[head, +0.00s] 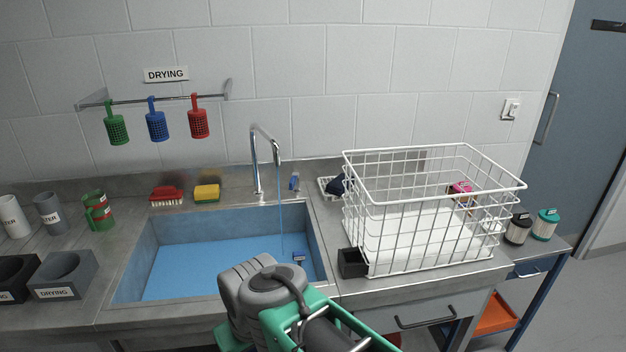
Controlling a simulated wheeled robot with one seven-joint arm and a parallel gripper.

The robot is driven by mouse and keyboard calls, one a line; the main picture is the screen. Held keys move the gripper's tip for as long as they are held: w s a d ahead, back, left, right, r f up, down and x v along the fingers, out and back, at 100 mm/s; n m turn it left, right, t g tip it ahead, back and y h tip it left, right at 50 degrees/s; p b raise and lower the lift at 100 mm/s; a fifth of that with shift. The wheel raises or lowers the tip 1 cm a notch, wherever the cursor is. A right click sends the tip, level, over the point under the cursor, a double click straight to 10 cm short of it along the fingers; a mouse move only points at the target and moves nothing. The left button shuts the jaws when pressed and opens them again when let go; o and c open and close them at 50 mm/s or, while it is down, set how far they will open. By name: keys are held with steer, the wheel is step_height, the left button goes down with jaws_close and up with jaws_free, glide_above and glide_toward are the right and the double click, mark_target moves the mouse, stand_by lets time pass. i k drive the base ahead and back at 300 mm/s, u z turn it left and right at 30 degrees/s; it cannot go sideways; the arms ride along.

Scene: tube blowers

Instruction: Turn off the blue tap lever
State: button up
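The blue tap lever (294,181) is a small blue piece on the back ledge of the sink, just right of the chrome tap (256,165). It looks roughly upright, but it is too small to read its exact angle. A thin blue stream of water (281,215) falls from the spout into the blue sink basin (150,240). Part of my grey and green arm is at the bottom centre, in front of the basin and well short of the lever. My gripper's fingers do not show.
A white wire basket (433,215) stands right of the sink, with a small black box (352,263) at its front left corner. A red brush (167,195) and yellow sponge (207,192) lie behind the basin. Three coloured holders hang from a wall rail (170,98).

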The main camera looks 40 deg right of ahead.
mark_target(295, 175)
steer(key=z, duration=0.95)
steer(key=i, duration=0.5)
steer(key=u, duration=0.1)
steer(key=k, duration=0.5)
steer(key=u, duration=3.6)
steer(key=k, duration=1)
steer(key=z, duration=1.05)
steer(key=i, duration=1)
